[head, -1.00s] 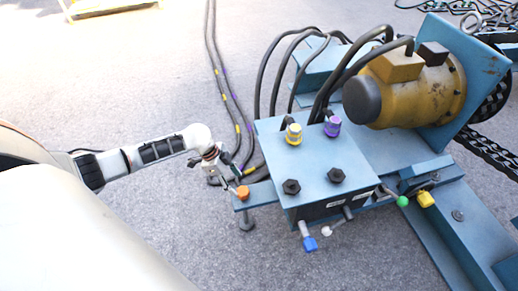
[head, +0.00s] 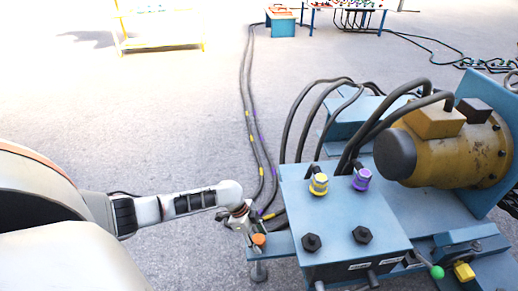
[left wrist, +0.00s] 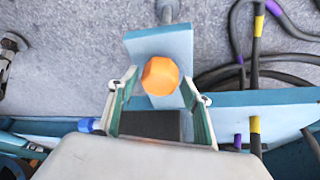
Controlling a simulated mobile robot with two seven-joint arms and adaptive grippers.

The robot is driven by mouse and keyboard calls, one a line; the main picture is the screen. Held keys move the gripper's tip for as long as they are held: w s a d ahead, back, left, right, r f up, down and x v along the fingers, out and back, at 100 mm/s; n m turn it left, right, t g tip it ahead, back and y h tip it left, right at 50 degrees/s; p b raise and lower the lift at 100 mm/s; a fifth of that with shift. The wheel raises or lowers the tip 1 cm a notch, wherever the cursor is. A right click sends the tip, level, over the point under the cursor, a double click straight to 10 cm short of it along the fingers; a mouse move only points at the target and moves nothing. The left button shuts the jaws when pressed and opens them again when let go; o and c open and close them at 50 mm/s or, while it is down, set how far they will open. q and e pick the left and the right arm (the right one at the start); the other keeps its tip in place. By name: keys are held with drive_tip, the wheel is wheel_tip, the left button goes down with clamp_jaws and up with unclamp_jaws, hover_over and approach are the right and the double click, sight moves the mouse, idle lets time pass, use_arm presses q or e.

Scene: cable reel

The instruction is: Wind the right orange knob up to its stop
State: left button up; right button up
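One orange knob (head: 259,239) shows, on a blue bracket at the left side of the blue control box (head: 340,215). In the left wrist view the orange knob (left wrist: 160,76) has a faceted top and lies between and just ahead of the two fingers. My left gripper (head: 251,229) is close to the knob in the head view. In the left wrist view this gripper (left wrist: 160,88) is open, with a gap on each side of the knob. I cannot tell its exact height over the knob. My right gripper is not in view.
A green-tipped lever (head: 437,272) is at the lower right. Black cables (head: 252,130) run behind the gripper. The yellow motor (head: 450,145) stands at right. Open ground lies at left.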

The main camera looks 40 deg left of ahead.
use_arm(q)
drive_tip(key=c, duration=0.6)
drive_tip(key=shift+c, duration=0.8)
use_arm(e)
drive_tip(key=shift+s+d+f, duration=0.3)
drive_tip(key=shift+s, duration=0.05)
use_arm(q)
drive_tip(key=shift+r, duration=0.1)
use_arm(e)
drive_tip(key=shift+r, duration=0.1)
